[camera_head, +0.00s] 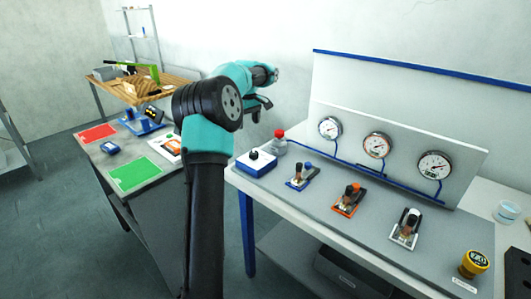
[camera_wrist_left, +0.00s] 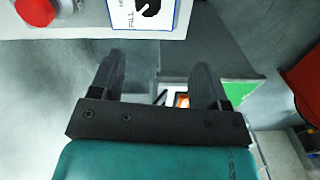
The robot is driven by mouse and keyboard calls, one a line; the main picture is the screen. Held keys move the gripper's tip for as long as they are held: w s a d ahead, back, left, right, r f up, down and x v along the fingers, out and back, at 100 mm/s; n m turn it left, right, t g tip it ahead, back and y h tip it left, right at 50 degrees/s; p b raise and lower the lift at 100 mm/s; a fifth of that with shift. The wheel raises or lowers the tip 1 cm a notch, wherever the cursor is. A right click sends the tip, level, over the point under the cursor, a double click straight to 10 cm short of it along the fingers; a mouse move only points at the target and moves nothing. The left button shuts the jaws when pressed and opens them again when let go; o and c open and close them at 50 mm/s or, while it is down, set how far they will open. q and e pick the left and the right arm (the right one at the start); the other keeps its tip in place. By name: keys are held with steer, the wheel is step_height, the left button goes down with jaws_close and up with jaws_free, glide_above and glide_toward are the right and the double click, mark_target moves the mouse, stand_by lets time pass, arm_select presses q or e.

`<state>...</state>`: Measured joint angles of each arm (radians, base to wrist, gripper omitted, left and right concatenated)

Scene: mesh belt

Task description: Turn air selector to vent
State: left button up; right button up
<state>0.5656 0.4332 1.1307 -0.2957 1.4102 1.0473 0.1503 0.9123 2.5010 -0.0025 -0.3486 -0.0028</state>
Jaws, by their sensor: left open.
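The air selector (camera_head: 257,161) is a white box with a blue base and a black knob on top, at the left end of the bench panel. In the left wrist view its white face (camera_wrist_left: 170,18) shows at the top edge, with a black knob and the word FILL; the rest of the face is cut off. My left gripper (camera_head: 262,106) is open and empty, raised above and behind the selector in the head view, apart from it. In the left wrist view its two dark fingers (camera_wrist_left: 158,78) are spread below the selector.
A red-capped item (camera_head: 279,138) stands close behind the selector. Three levers, blue (camera_head: 302,175), orange (camera_head: 348,200) and white (camera_head: 405,228), sit below gauges (camera_head: 376,145). A side table (camera_head: 160,140) stands left.

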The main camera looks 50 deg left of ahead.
mark_target(254, 152)
arm_select(q)
steer(key=r, duration=0.1)
steer(key=w+r+n, duration=0.1)
steer(key=r, duration=0.1)
steer(key=shift+w+d+n, duration=0.3)
steer(key=shift+w+d, duration=0.1)
step_height(254, 152, down, 17)
steer(key=shift+f, duration=0.2)
stand_by(0.4)
steer(key=c, duration=0.9)
